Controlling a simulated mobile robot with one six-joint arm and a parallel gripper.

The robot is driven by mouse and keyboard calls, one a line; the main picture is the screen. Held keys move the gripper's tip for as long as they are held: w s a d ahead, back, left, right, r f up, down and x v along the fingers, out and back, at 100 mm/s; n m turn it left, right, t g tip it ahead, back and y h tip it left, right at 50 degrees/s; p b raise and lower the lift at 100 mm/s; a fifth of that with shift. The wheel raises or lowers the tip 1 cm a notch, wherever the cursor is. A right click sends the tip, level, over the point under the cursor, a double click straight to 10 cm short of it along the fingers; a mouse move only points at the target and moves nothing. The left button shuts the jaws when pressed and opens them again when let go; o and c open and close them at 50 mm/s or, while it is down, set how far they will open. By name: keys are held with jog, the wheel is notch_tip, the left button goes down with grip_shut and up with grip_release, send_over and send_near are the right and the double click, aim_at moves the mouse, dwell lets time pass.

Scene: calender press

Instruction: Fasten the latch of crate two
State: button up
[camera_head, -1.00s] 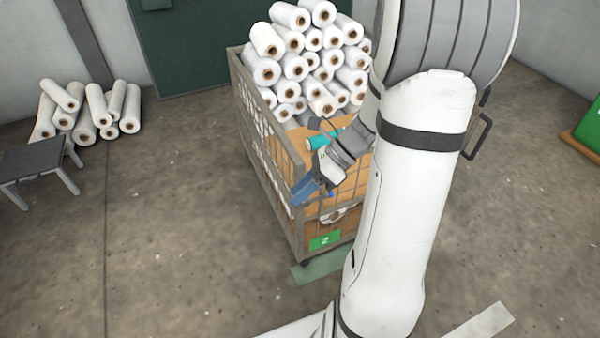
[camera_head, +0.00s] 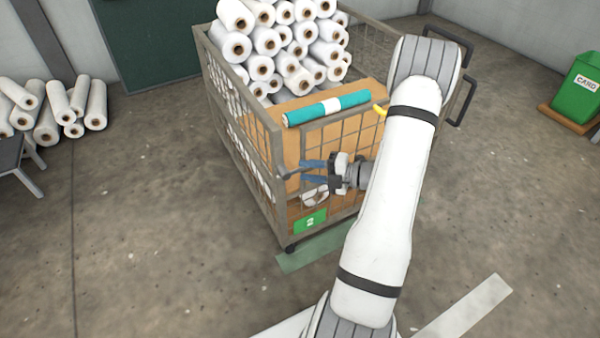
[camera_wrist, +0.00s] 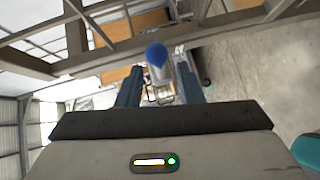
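Crate two is a grey wire-mesh cage trolley (camera_head: 276,150) with a green "2" plate (camera_head: 310,221) low on its front. My gripper (camera_head: 302,171) is at the crate's front, near the left corner post, with its two blue fingers apart and pointing left. A small dark piece, perhaps part of the latch, shows at the post by the fingertips. In the wrist view a round blue knob (camera_wrist: 156,54) shows between and beyond the open fingers (camera_wrist: 159,68). I cannot tell whether they touch it. The latch's exact position is unclear.
White rolls (camera_head: 290,50) fill the crate's back; a teal roll with a white band (camera_head: 326,108) lies on the brown board in front. More rolls (camera_head: 55,108) lie at the left beside a dark table (camera_head: 20,155). A green bin (camera_head: 580,88) stands right.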

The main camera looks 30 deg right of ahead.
jog(key=shift+b+x, duration=0.3)
jog(key=shift+x, duration=1.2)
jog(key=shift+c, duration=0.3)
grip_shut()
